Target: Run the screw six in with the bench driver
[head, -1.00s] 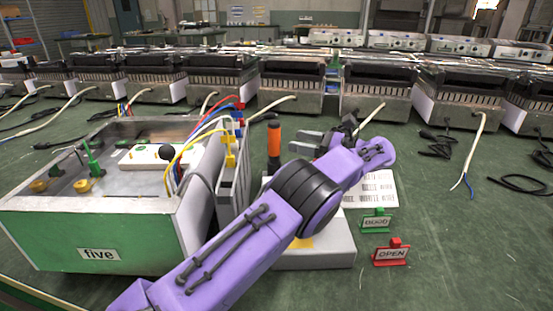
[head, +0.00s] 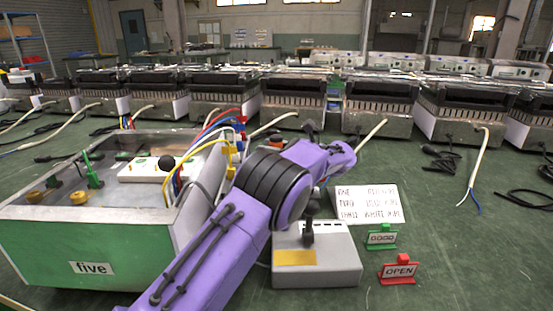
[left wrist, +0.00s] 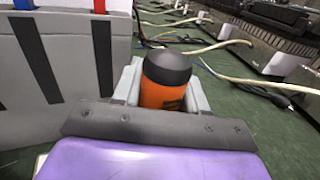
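The bench driver, an orange cylinder with a dark rounded cap (left wrist: 166,84), stands between the fingers of my left gripper (left wrist: 165,78) in the left wrist view. One finger is on each side of it, with little or no gap visible. I cannot tell whether they press on it. An open-topped box (head: 110,230) with a green front labelled "five" stands left of the arm. Yellow knobs (head: 79,197) and a green post (head: 93,174) show inside it. I cannot make out screw six. My right gripper is not in view.
A grey block (head: 322,262) with a yellow label and a dark upright piece stands right of my arm. Beyond are a lettered card (head: 365,204), a green sign (head: 382,238) and a red OPEN sign (head: 398,270). Coloured wires (head: 205,140) rise at the box's right side. Heater units line the back.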

